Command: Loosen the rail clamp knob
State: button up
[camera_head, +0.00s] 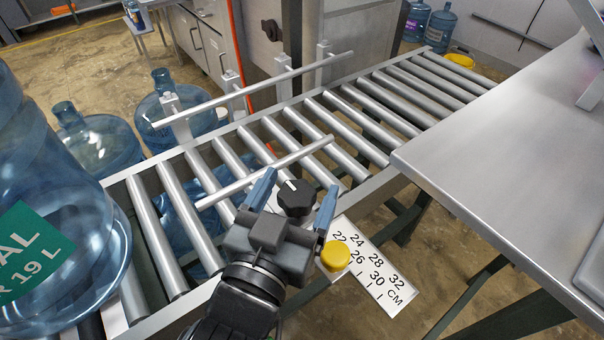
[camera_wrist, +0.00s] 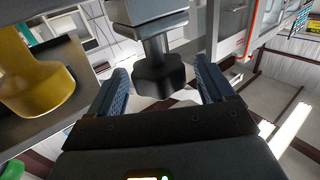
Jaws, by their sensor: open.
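The rail clamp knob (camera_head: 295,197) is black and lobed, with a white mark on top. It sits at the near side of the roller conveyor, by the near guide rail (camera_head: 268,172). My gripper (camera_head: 294,198) is open, with one blue finger on each side of the knob in the head view. In the wrist view the dark knob (camera_wrist: 159,78) shows between and beyond the two fingers (camera_wrist: 163,85). Whether a finger touches it I cannot tell. A yellow knob (camera_head: 335,256) is close to my right finger, and it shows large at left in the wrist view (camera_wrist: 32,85).
A big blue jug (camera_head: 60,250) stands on the conveyor (camera_head: 160,225) at the left. A centimetre scale plate (camera_head: 372,275) lies beside the yellow knob. A metal table (camera_head: 500,130) fills the right. The far guide rail (camera_head: 255,90) runs behind the rollers, which are clear there.

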jog(key=shift+x, duration=1.05)
jog(key=c, duration=1)
jog(key=shift+o, duration=0.2)
